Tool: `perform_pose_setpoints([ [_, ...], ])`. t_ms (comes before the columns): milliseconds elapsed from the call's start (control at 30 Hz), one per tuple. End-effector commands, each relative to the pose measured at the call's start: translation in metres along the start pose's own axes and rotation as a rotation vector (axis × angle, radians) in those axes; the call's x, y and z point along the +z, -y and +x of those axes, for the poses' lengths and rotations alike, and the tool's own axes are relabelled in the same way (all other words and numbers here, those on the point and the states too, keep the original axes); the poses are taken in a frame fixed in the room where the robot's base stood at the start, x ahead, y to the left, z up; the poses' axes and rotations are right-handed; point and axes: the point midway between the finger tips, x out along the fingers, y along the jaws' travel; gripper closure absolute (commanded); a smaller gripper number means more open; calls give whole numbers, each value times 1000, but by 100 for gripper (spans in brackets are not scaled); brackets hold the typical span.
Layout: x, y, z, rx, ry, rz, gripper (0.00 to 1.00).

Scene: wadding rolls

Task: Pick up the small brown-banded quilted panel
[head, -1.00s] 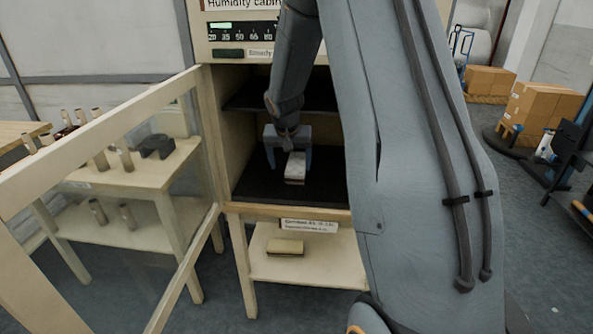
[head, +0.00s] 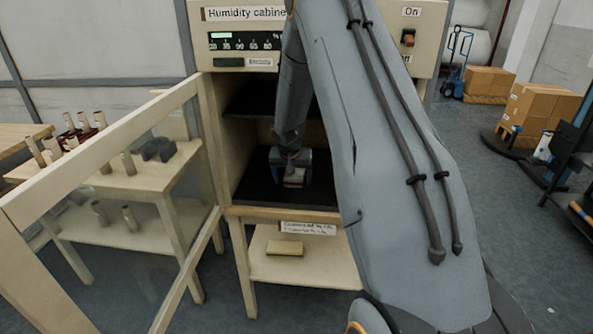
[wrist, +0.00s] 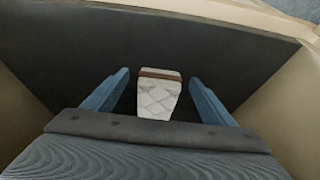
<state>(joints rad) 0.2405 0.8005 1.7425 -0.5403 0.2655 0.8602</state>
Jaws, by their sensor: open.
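The small quilted panel (wrist: 158,100) is pale with diamond stitching and a brown band across its far end. It lies on the dark shelf (wrist: 65,55) inside the humidity cabinet. In the wrist view it sits between the two blue fingers of my open gripper (wrist: 159,92), with a gap on each side. In the head view my gripper (head: 292,170) is low over the shelf, and the panel (head: 294,178) shows partly between the fingers. My gripper and wrist hide the rest of it.
The humidity cabinet (head: 222,130) has pale side walls and an upper dark shelf. Its framed glass door (head: 100,160) stands open at the left. A yellowish block (head: 285,248) lies on the lower shelf. A side table (head: 130,175) with several rolls stands behind the door.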

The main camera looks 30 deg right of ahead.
Motion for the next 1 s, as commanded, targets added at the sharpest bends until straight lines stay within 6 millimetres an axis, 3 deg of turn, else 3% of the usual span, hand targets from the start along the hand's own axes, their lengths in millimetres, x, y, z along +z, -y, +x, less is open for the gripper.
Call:
perform_pose_setpoints([
  [200,0,0,0,0,0,0,24],
  [467,0,0,0,0,0,0,65],
  [1000,-2,0,-5,-1,-1,0,66],
])
